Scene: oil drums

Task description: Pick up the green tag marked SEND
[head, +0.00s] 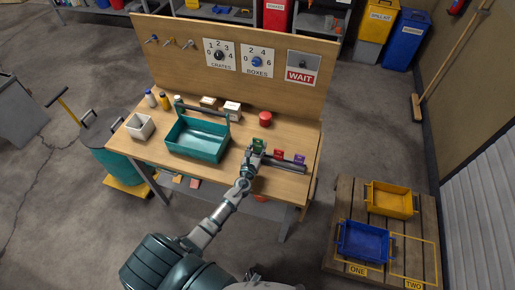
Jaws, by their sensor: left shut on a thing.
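The small green tag (259,143) is at the left end of a dark rack (287,165) on the workbench; its lettering is too small to read. A red tag (279,154) and a purple tag (299,158) stand to its right in the rack. My left gripper (255,151) reaches up from below and is shut on the green tag, partly covering its lower part. I cannot tell whether the tag is clear of the rack. My right gripper is not in view.
A pallet with yellow (391,202) and blue (364,244) crates is at right.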

